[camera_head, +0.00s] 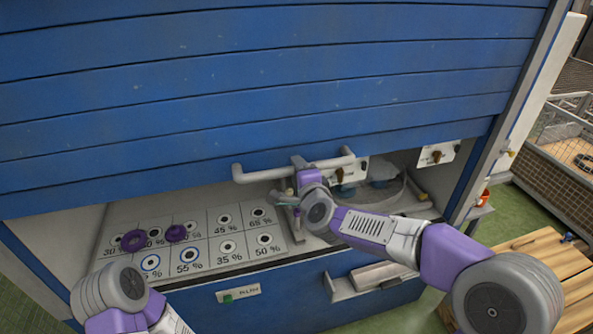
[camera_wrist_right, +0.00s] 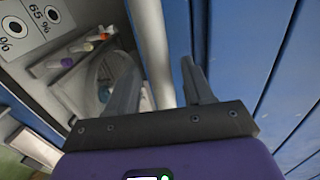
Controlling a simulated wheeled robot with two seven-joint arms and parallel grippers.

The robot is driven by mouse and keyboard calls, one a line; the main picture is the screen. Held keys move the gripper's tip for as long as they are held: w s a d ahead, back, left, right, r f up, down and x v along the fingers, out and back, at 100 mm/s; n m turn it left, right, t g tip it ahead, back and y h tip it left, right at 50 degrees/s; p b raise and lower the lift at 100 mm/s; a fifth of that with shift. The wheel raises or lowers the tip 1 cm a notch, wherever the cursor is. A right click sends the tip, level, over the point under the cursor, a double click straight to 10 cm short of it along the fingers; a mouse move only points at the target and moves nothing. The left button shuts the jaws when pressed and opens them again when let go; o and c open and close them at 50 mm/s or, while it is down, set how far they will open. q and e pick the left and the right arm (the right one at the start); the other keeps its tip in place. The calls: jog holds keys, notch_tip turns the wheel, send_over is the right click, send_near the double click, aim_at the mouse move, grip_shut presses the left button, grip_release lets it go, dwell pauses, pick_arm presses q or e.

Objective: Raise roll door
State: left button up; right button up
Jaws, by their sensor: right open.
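The blue slatted roll door (camera_head: 270,90) fills the upper part of the head view and is partly raised, with the cabinet's work surface showing below it. A grey bar handle (camera_head: 262,174) runs along the door's lower edge. My right gripper (camera_head: 298,165) is at the handle's middle. In the right wrist view my right gripper (camera_wrist_right: 165,80) is open, with the handle bar (camera_wrist_right: 152,45) passing between its two fingers and the blue door (camera_wrist_right: 230,50) on the right. My left arm shows at the lower left, but its fingers are out of view.
Inside the cabinet lies a panel (camera_head: 210,245) with percent labels and two purple rings (camera_head: 134,240). Control plates (camera_head: 437,154) sit at the back right. A wooden crate (camera_head: 545,255) and a mesh cage (camera_head: 565,170) stand at the right.

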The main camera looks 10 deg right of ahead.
jog(key=v, duration=0.5)
jog(key=shift+s+r+b, duration=0.1)
jog(key=shift+s+b, duration=0.2)
jog(key=shift+s, duration=0.1)
jog(key=s+d+f+n+g+b, duration=0.1)
jog(key=s+f+n+g, duration=0.1)
jog(key=f, duration=0.9)
jog(key=s+f+n+g+b, duration=0.1)
jog(key=s+f+n+g, duration=0.15)
jog(key=f, duration=0.95)
jog(key=s+d+f+n+g+b, duration=0.1)
jog(key=f+n+g, duration=0.2)
jog(key=f, duration=0.8)
jog(key=s+f+n+g+y+b, duration=0.1)
jog(key=s+f+n+g+b, duration=0.2)
jog(key=s+f, duration=1.7)
jog(key=s+n+g, duration=0.2)
jog(key=n+g, duration=0.1)
jog(key=g, duration=0.1)
jog(key=shift+s+f+g, duration=0.3)
jog(key=shift+f+g, duration=0.05)
jog(key=shift+f, duration=0.05)
